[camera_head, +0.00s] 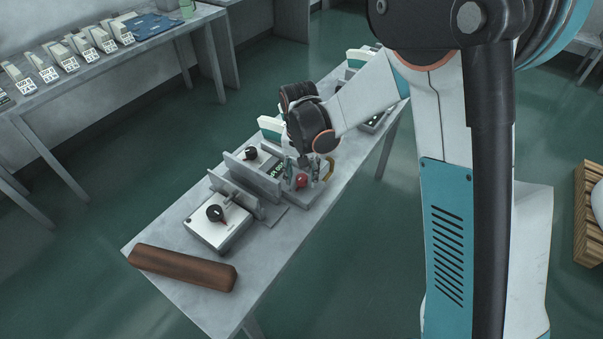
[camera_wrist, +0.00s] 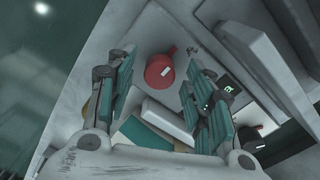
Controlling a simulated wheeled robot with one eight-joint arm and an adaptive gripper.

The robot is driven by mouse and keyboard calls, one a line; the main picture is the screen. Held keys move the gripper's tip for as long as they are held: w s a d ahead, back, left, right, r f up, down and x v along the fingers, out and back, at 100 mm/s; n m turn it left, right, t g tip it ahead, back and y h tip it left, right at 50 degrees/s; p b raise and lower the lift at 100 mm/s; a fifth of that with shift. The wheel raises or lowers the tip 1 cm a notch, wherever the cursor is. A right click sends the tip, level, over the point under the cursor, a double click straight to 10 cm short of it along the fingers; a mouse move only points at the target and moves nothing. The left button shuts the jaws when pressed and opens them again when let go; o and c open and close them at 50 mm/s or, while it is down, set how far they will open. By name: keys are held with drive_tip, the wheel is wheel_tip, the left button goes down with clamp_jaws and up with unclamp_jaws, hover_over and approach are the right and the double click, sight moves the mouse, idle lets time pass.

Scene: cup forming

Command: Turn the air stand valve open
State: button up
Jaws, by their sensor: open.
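A red round valve knob (camera_head: 301,181) with a short stub and a small white mark sits on a grey stand on the workbench. It also shows in the wrist view (camera_wrist: 160,71), just beyond and between my fingers. I take it to be the air stand valve; no label on the stand is readable. My gripper (camera_head: 304,166) points down over the stand, close behind the knob in the head view. In the wrist view the two teal fingers (camera_wrist: 160,62) are spread apart with nothing held. Whether a finger touches the knob cannot be told.
Grey upright plates (camera_head: 252,174) stand left of the knob, close to my gripper. A unit with a black dial (camera_head: 251,153) and a white box with a black knob (camera_head: 215,213) are on the bench (camera_head: 185,305). A brown bar (camera_head: 182,267) lies at the near end.

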sight(300, 177)
wheel_tip(300, 177, up, 12)
drive_tip(key=shift+a, duration=0.15)
idle(0.3)
idle(0.4)
drive_tip(key=s+d+r+t+y+p, duration=0.1)
drive_tip(key=s+d+r, duration=0.1)
drive_tip(key=d, duration=0.2)
drive_tip(key=s+d+r+t, duration=0.1)
drive_tip(key=s+d+r, duration=0.1)
drive_tip(key=d+r, duration=0.15)
drive_tip(key=s+d+r+n+t, duration=0.1)
drive_tip(key=s+d, duration=0.3)
drive_tip(key=s, duration=0.4)
drive_tip(key=s+d+r+n+t+b, duration=0.1)
drive_tip(key=s+d+t, duration=0.3)
drive_tip(key=s, duration=0.5)
drive_tip(key=shift+d+r+h, duration=0.4)
drive_tip(key=shift+d+r, duration=0.3)
